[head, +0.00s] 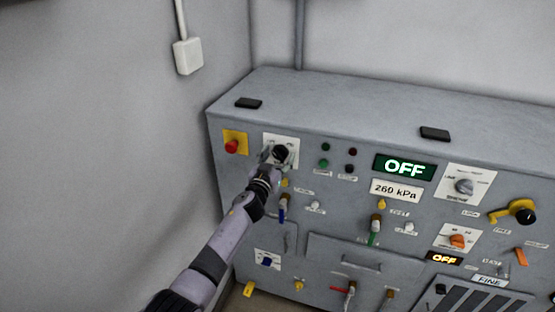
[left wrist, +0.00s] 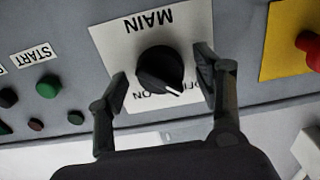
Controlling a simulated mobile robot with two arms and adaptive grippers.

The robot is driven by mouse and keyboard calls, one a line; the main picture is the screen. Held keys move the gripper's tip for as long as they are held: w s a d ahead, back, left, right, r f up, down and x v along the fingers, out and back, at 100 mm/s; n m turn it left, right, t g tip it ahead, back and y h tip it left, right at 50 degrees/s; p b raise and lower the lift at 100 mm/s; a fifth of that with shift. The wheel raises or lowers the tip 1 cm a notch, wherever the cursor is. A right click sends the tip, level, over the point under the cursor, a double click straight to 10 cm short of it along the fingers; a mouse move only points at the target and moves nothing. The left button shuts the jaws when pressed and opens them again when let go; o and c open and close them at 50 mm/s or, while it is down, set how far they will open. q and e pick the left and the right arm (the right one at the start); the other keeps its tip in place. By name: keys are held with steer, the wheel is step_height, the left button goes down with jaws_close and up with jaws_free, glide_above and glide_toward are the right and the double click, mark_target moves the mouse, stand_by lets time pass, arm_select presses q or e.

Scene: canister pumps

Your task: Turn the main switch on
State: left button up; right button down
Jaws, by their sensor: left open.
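The main switch is a black round knob (left wrist: 160,68) on a white plate marked MAIN (left wrist: 137,28), which appears upside down in the left wrist view. Its white pointer aims down and slightly right, on the side of the OFF mark. In the head view the knob (head: 281,152) is partly covered by my left gripper (head: 279,156). My left gripper (left wrist: 163,72) is open, with one finger on each side of the knob and small visible gaps. The lit display (head: 404,168) reads OFF. My right gripper is not in view.
A red button on a yellow plate (head: 235,143) sits left of the switch. Green and dark buttons (head: 325,147) sit to its right. Levers, valves and dials fill the panel (head: 330,225). A wall (head: 120,130) stands close on the left.

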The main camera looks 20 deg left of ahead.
arm_select(q)
steer(key=c, duration=1.1)
steer(key=shift+c, duration=0.2)
